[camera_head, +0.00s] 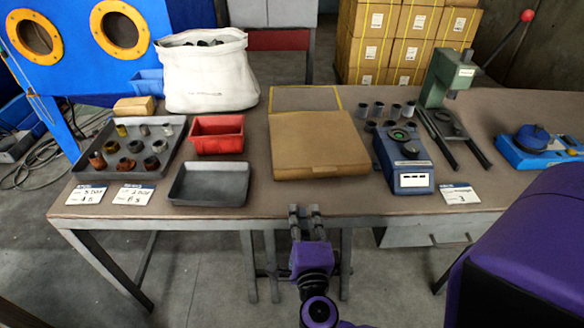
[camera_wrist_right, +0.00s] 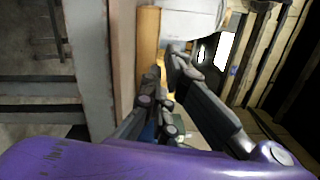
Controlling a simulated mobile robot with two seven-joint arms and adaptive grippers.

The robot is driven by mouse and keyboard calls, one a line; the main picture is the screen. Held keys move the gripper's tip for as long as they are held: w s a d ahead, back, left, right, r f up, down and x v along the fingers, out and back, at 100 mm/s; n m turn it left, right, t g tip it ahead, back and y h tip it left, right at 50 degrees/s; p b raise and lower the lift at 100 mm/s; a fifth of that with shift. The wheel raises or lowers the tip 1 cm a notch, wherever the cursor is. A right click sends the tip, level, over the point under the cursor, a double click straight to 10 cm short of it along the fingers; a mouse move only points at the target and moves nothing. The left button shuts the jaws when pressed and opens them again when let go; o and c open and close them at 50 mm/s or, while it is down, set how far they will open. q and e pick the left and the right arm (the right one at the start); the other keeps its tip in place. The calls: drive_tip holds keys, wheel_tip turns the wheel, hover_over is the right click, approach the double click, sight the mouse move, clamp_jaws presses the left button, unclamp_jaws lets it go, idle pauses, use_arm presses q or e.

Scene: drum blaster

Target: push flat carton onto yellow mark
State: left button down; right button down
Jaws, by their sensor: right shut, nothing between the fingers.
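The flat brown carton (camera_head: 319,146) lies on the table near its front edge, just in front of the yellow mark (camera_head: 305,87). The mark is a thin rectangular outline; its back part shows and its front side is hidden at the carton's far edge. My right gripper (camera_head: 305,210) is shut and empty, at the table's front edge, just in front of the carton's near side. In the right wrist view the fingers (camera_wrist_right: 167,62) point toward the carton's brown side (camera_wrist_right: 148,48); I cannot tell whether they touch it. My left gripper is not in view.
Left of the carton are a red bin (camera_head: 217,147), a grey tray (camera_head: 208,202) and a parts tray (camera_head: 172,150). Right of it stand a blue scale (camera_head: 415,180), several dark cylinders (camera_head: 379,108) and a green press (camera_head: 448,80). A white sack (camera_head: 207,80) stands behind.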

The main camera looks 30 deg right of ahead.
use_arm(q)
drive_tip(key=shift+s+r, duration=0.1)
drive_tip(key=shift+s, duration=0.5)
use_arm(e)
drive_tip(key=shift+n, duration=0.6)
drive_tip(key=x, duration=0.9)
drive_tip(key=d+x, duration=0.1)
drive_tip(key=x, duration=0.3)
drive_tip(key=shift+d+r, duration=0.1)
drive_tip(key=shift+d, duration=0.05)
